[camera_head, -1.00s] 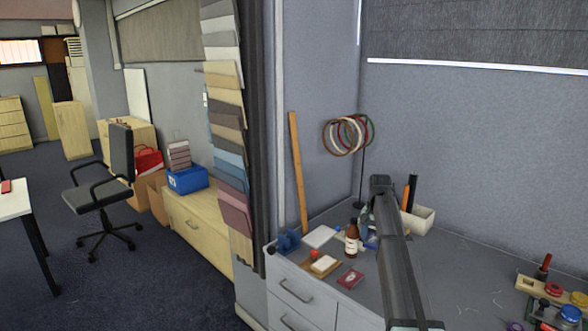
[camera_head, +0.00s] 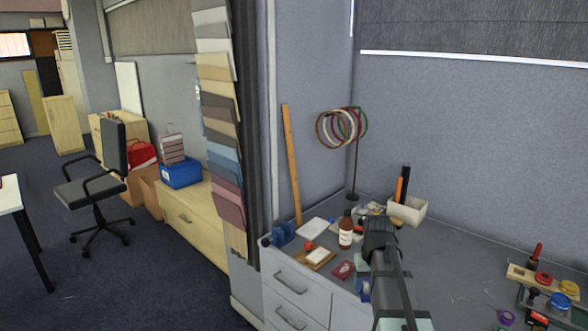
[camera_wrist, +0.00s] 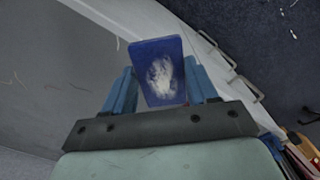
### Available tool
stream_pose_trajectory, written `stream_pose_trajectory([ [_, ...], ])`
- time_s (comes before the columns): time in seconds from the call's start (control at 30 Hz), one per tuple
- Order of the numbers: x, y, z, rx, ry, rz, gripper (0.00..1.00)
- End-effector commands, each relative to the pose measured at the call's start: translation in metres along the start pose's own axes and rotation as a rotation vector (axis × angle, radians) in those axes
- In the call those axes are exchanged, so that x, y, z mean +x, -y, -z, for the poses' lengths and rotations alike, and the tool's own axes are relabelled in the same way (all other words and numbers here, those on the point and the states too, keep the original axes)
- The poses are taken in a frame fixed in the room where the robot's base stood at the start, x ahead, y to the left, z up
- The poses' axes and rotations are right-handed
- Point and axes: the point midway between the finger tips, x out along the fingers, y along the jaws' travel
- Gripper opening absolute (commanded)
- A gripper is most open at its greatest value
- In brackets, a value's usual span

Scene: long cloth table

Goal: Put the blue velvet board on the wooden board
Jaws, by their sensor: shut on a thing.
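The blue velvet board (camera_wrist: 141,52) is a small dark blue rectangle with a pale whitish patch on its face. In the wrist view it stands between the blue fingers of my gripper (camera_wrist: 160,82), which is shut on it. In the head view a bit of blue (camera_head: 364,291) shows under my wrist at the cabinet's front edge; most of the gripper is hidden by my arm. A small wooden board (camera_head: 326,266) lies on the grey worktop to the left of my gripper. A white block and a red round thing sit on it.
A dark red box (camera_head: 342,270) lies between the wooden board and my gripper. A brown bottle (camera_head: 346,232) stands behind it. A white sheet (camera_head: 313,228) and a blue vise-like thing (camera_head: 283,234) are further left. Another light wooden piece (camera_head: 519,273) lies at far right.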

Motion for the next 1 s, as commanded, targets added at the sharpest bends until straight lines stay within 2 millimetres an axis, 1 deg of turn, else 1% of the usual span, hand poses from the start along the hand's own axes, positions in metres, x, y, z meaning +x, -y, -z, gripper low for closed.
stream_pose_trajectory([
  [0.1, -0.009, -0.004, 0.006, 0.005, -0.002, 0.0, 0.27],
  [0.17, -0.018, -0.008, 0.018, 0.01, -0.002, 0.0, 0.27],
  [0.27, -0.037, -0.018, 0.052, 0.019, -0.002, 0.0, 0.27],
  [0.3, -0.045, -0.022, 0.067, 0.021, -0.002, 0.0, 0.27],
  [0.37, -0.058, -0.028, 0.089, 0.025, -0.001, 0.0, 0.27],
  [0.4, -0.066, -0.031, 0.104, 0.028, -0.002, 0.0, 0.27],
  [0.5, -0.085, -0.04, 0.137, 0.031, -0.002, 0.001, 0.27],
  [0.6, -0.101, -0.046, 0.167, 0.031, -0.001, 0.001, 0.27],
  [0.7, -0.115, -0.051, 0.192, 0.028, -0.001, 0.001, 0.27],
  [0.8, -0.123, -0.053, 0.211, 0.022, -0.001, 0.001, 0.27],
  [0.9, -0.127, -0.055, 0.223, 0.017, 0.0, 0.001, 0.27],
  [1.0, -0.129, -0.056, 0.228, 0.011, 0.0, 0.001, 0.27],
])
